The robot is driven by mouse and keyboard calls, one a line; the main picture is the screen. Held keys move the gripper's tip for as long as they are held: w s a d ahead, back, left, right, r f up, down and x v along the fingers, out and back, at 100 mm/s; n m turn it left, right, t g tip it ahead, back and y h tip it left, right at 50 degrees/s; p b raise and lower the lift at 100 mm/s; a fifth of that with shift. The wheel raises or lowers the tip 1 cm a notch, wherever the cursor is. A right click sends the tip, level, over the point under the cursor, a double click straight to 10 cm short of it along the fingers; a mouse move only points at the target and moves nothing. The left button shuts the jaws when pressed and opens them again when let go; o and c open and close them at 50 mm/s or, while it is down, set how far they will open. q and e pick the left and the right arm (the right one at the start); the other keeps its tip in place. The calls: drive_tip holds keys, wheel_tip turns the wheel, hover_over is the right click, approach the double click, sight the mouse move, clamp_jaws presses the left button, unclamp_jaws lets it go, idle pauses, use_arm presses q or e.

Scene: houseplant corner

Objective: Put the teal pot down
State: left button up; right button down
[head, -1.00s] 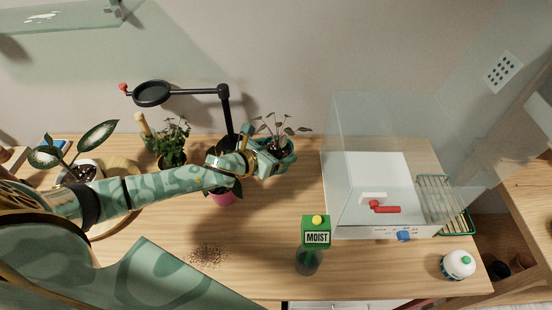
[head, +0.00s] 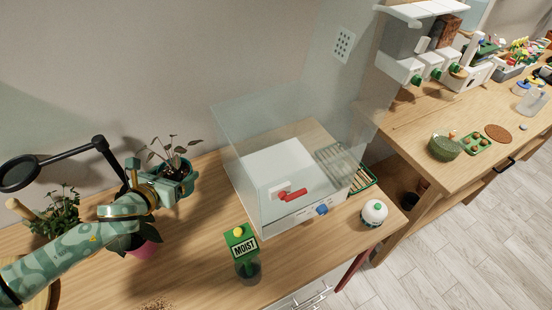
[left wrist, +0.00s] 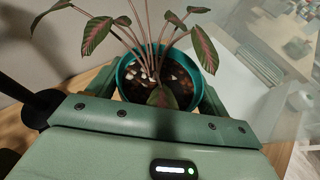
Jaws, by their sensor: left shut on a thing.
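The teal pot (head: 188,168) holds a plant with dark, pink-veined leaves and pebbles on its soil. My left gripper (head: 174,184) is shut on it, at the back of the table left of the clear box. In the left wrist view the pot's teal rim (left wrist: 122,72) sits upright between the green fingers (left wrist: 158,100). The pot's base is hidden, so I cannot tell whether it touches the table (head: 205,225). My right gripper is not in view.
A black lamp (head: 75,152) and a pink pot (head: 146,250) stand close left of the pot. The clear box (head: 240,150) is to the right. Bare wood lies between.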

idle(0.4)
use_arm(q)
drive_tip(key=shift+a+f, duration=0.1)
drive_tip(key=shift+a, duration=0.15)
drive_tip(key=shift+a+r+n+t+y, duration=0.4)
drive_tip(key=shift+a+r+n+y, duration=0.15)
drive_tip(key=shift+r+n+y, duration=0.25)
drive_tip(key=r, duration=0.1)
drive_tip(key=s+d+r+n+y+b, duration=0.1)
drive_tip(key=r+y, duration=0.1)
drive_tip(key=shift+s+d+r+n, duration=0.1)
drive_tip(key=shift+s+d+n, duration=0.1)
drive_tip(key=shift+s+n, duration=0.1)
drive_tip(key=s+d+r+b, duration=0.4)
drive_tip(key=s+r+b, duration=0.1)
drive_tip(key=s, duration=0.1)
drive_tip(key=shift+s+d+r+n+y+b, duration=0.2)
drive_tip(key=shift+r+n+y+b, duration=0.1)
drive_tip(key=shift+y+b, duration=0.1)
drive_tip(key=shift+a, duration=0.1)
